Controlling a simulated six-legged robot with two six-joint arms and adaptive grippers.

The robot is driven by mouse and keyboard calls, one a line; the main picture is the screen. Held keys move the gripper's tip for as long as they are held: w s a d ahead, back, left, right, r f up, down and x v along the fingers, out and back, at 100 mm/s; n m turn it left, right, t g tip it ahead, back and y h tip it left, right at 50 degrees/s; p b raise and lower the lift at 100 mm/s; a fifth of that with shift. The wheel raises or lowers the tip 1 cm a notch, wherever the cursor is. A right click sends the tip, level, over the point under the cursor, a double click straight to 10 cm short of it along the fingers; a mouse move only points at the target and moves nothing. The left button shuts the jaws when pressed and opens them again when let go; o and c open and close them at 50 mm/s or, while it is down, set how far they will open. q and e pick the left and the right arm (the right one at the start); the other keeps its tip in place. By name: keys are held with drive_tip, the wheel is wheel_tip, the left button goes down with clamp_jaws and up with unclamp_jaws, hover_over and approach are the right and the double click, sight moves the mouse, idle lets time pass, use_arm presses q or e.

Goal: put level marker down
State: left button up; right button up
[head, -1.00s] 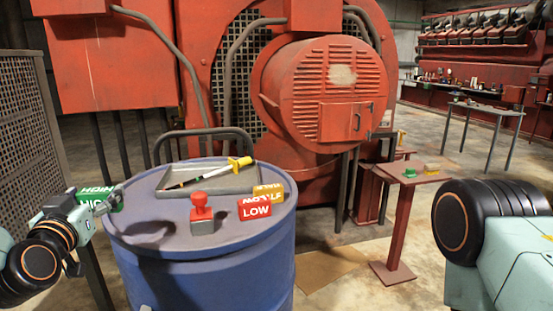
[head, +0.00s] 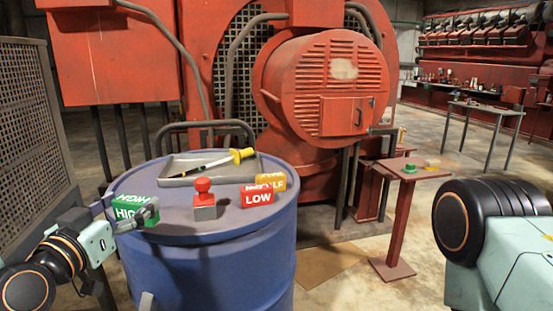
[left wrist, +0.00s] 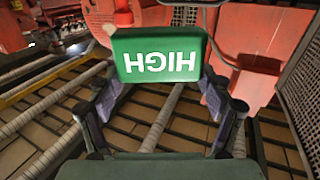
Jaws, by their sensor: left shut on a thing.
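The green level marker (head: 133,208), lettered HIGH, is in my left gripper (head: 128,217) at the left edge of the blue drum (head: 205,270). In the left wrist view the marker (left wrist: 160,58) sits between the two fingertips (left wrist: 160,85), its lettering upside down. I cannot tell whether its underside touches the drum top. A red LOW marker (head: 257,197) and a yellow marker (head: 278,181), partly hidden behind it, stand on the drum's right side. My right gripper is out of view.
On the drum, a grey tray (head: 172,172) holds a yellow-handled dipstick (head: 225,161). A red-knobbed grey block (head: 204,200) stands at mid-drum, right of the green marker. A mesh guard (head: 35,120) is at the left; a red stand (head: 405,215) is to the right.

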use_arm(q)
drive_tip(key=s+d+f+m+h+b, duration=0.1)
drive_tip(key=s+d+f+h+b, duration=0.1)
drive_tip(key=f, duration=0.6)
drive_tip(key=s+d+f+m+g+h+b, duration=0.1)
drive_tip(key=s+d+f+h+b, duration=0.1)
drive_tip(key=f, duration=0.6)
drive_tip(key=s+d+f+m+g+h+b, duration=0.1)
drive_tip(key=s+d+f+m+h+b, duration=0.1)
drive_tip(key=s+d+f, duration=0.3)
wheel_tip(320, 180, down, 4)
drive_tip(key=s+b, duration=0.1)
drive_tip(key=s, duration=0.1)
drive_tip(key=shift+s, duration=0.3)
